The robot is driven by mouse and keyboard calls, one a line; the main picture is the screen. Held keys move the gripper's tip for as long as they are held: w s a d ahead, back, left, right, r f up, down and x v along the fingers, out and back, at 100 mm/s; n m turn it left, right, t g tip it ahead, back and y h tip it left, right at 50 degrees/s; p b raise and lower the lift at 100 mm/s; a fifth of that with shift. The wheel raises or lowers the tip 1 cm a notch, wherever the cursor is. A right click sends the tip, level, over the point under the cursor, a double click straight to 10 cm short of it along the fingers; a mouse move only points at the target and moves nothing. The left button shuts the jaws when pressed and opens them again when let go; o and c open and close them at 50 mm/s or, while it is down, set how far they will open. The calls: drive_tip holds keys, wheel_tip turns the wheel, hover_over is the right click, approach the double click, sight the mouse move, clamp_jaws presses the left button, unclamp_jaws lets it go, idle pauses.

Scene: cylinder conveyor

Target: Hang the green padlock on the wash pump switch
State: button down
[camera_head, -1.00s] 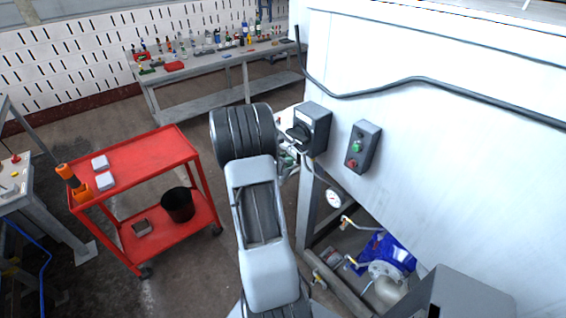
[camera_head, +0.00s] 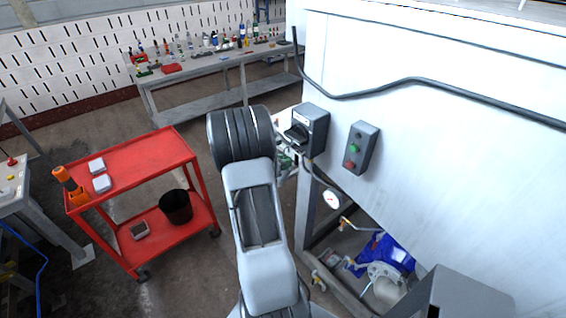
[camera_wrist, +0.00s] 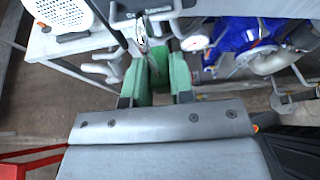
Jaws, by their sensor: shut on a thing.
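The grey switch box (camera_head: 311,130) with a dark handle is on the left edge of the white housing. I take it for the wash pump switch; its label is too small to read. In the wrist view its dark handle and lower edge (camera_wrist: 150,12) show at the top. My gripper (camera_wrist: 159,78) is just below the switch, shut on a green thing (camera_wrist: 158,62), which I take for the green padlock. A thin metal part, perhaps its shackle, rises toward the switch. Whether it touches the switch cannot be told. In the head view my arm mostly hides the gripper.
A box with green and red buttons (camera_head: 362,148) is right of the switch. A pressure gauge (camera_head: 332,198) and blue pump (camera_head: 390,256) are below. A red cart (camera_head: 150,165) stands left, and a workbench (camera_head: 215,68) with bottles stands behind. Open floor lies between.

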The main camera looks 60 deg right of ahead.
drive_tip(key=shift+d, duration=0.15)
drive_tip(key=shift+s+d+b, duration=0.25)
drive_tip(key=shift+s+d, duration=0.05)
drive_tip(key=shift+d, duration=0.45)
drive_tip(key=shift+s+d+b, duration=0.2)
drive_tip(key=shift+s+d, duration=0.05)
drive_tip(key=shift+d, duration=0.5)
drive_tip(key=shift+d+r, duration=0.1)
drive_tip(key=shift+d, duration=0.15)
drive_tip(key=shift+d+r, duration=0.2)
drive_tip(key=shift+r, duration=0.25)
idle(0.4)
drive_tip(key=shift+s+f, duration=0.1)
drive_tip(key=shift+f, duration=0.15)
drive_tip(key=shift+s+d+f+b, duration=0.1)
drive_tip(key=shift+f+b, duration=1.25)
drive_tip(key=shift+f, duration=0.05)
